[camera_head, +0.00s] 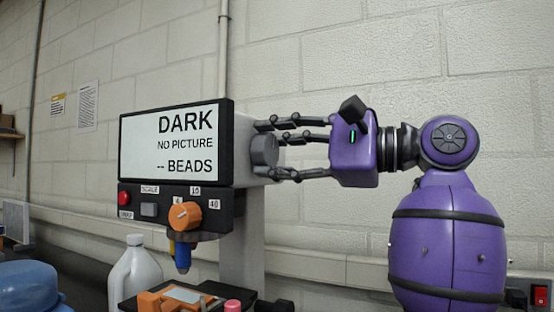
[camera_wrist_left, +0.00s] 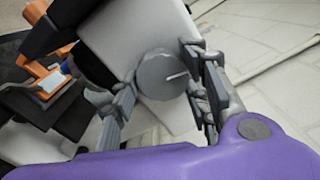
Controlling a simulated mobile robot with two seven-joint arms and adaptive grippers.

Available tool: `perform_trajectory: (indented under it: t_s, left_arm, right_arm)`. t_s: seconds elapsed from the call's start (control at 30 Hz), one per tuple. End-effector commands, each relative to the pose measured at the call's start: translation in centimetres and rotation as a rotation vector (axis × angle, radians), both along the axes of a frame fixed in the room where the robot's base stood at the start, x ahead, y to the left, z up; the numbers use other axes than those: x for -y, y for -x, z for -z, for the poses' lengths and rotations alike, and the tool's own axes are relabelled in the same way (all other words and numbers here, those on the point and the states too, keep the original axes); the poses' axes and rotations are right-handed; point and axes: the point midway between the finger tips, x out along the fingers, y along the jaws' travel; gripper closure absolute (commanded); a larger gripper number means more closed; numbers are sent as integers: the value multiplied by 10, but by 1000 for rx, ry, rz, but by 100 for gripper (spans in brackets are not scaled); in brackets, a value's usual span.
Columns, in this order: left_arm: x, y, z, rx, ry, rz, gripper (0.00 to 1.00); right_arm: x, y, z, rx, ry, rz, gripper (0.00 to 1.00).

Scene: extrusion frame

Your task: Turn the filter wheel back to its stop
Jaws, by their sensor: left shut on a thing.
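The filter wheel appears to be the grey round knob (camera_head: 264,149) on the right side of the screen housing. In the left wrist view the wheel (camera_wrist_left: 160,72) shows its round face with a short pale line pointing to the right. My left gripper (camera_head: 267,150) reaches in from the right of the head view, its fingers above and below the wheel. In the left wrist view the gripper (camera_wrist_left: 165,88) has fingers on both sides of the wheel, shut on it. My right gripper is not in view.
The screen (camera_head: 172,145) reads "DARK", "NO PICTURE", "-- BEADS". Below it are a red button (camera_head: 124,198) and an orange knob (camera_head: 185,216) with marks 4, 10 and 40. A white bottle (camera_head: 135,272) and a blue object (camera_head: 30,285) stand at lower left.

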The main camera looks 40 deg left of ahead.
Motion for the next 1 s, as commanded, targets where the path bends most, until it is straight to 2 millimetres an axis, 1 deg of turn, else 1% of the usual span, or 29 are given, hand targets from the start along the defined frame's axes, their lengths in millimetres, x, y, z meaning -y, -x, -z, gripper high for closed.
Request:
perform_trajectory:
  t_s: [0.03, 0.2, 0.4, 0.93, 0.97, 1.0]
  left_arm:
    - [0, -1, 6, 28, 4, -4, 84]
    - [0, -1, 5, 115, -17, -3, 84]
    - [-1, -1, 5, 175, -31, -2, 84]
    - [-1, -1, 4, 199, -36, -1, 84]
    - [-1, -1, 4, 199, -36, -1, 56]
    - [-1, -1, 4, 199, -36, -1, 51]
  right_arm:
    - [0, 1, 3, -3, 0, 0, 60]
    - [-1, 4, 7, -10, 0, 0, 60]
    - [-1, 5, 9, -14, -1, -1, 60]
    - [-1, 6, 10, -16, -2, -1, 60]
    - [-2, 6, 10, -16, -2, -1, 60]
    - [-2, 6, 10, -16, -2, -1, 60]
